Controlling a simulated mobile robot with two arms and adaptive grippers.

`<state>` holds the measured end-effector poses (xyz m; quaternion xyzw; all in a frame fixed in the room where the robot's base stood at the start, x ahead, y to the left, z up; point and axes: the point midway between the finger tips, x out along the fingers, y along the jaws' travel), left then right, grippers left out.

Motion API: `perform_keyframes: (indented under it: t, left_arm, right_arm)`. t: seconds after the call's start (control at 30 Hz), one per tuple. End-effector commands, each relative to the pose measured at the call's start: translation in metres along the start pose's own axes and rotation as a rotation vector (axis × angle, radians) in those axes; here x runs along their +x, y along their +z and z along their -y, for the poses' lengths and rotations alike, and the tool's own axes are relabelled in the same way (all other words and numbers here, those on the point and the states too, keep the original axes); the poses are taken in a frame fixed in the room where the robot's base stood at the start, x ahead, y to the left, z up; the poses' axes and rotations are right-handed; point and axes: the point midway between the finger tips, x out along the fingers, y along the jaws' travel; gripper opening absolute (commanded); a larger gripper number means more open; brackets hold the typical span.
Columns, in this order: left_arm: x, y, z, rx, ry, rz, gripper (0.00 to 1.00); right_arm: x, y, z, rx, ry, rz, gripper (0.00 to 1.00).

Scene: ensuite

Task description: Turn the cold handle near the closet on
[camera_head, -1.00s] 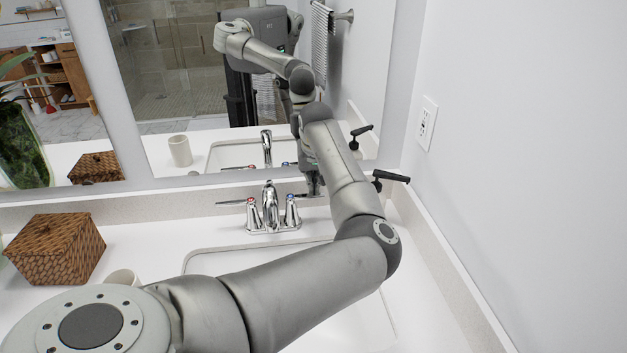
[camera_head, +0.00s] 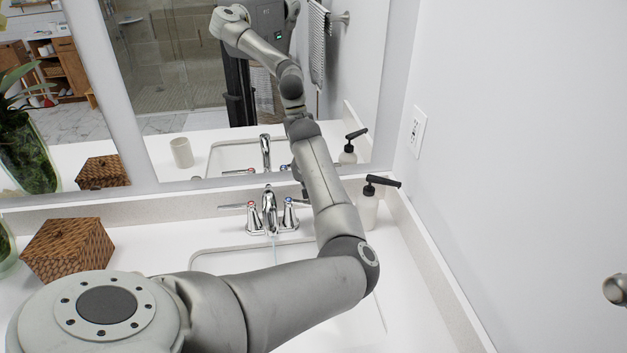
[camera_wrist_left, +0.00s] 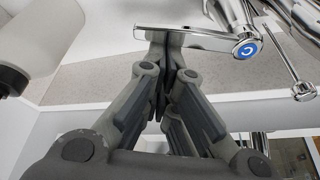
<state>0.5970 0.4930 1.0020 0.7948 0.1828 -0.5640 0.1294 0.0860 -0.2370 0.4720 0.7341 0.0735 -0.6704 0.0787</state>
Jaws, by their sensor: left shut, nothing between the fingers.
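The chrome faucet (camera_head: 270,212) stands behind the sink, with a thin pale stream of water below its spout. Its cold handle (camera_head: 289,204), with a blue cap, is on the right side; part of its lever is hidden by my left arm. In the left wrist view the cold handle (camera_wrist_left: 247,49) shows a blue cap marked C and a flat lever reaching left. My left gripper (camera_wrist_left: 166,78) is shut and empty, its fingertips close against the lever; I cannot tell if they touch. The hot handle (camera_head: 252,207) has a red cap.
A soap dispenser (camera_head: 368,207) stands right of my arm by the wall. A woven box (camera_head: 68,250) sits on the counter at the left. The mirror (camera_head: 185,95) is close behind the faucet. My left arm covers much of the sink (camera_head: 215,259).

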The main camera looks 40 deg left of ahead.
Motion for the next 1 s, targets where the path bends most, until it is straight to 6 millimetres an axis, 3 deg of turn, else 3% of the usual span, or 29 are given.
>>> perform_keyframes:
  t: [0.03,0.3,1.0]
  left_arm:
    - [-0.005,0.001,0.0,0.027,0.007,0.002,0.0]
    - [-0.005,0.008,-0.003,0.135,0.046,0.001,0.0]
    - [-0.006,0.009,-0.005,0.164,0.057,0.0,0.0]
  right_arm:
    - [-0.011,-0.001,-0.001,0.0,0.001,0.0,0.4]
    - [-0.028,-0.002,-0.002,0.001,0.002,0.0,0.4]
    - [-0.034,-0.004,0.004,0.003,-0.006,-0.003,0.4]
